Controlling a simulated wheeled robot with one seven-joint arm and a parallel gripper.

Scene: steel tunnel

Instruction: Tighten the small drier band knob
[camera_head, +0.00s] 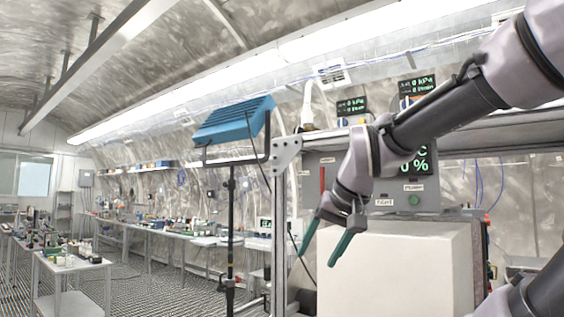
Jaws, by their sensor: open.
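My gripper (318,258) hangs down in the middle of the head view, with two green fingers spread apart and nothing between them. It is at the left edge of a large pale box (400,275). Behind it is a grey control unit (428,200) with green digits, a label and a green round button (414,199). My arm hides part of its display. I cannot make out the small drier band knob; it may be hidden or too small to tell.
A metal frame post (280,220) stands just left of my gripper. A blue lamp-like panel (233,122) is on a black stand. Display units (352,106) sit on the shelf above. Benches with small items line the left; the floor between them is open.

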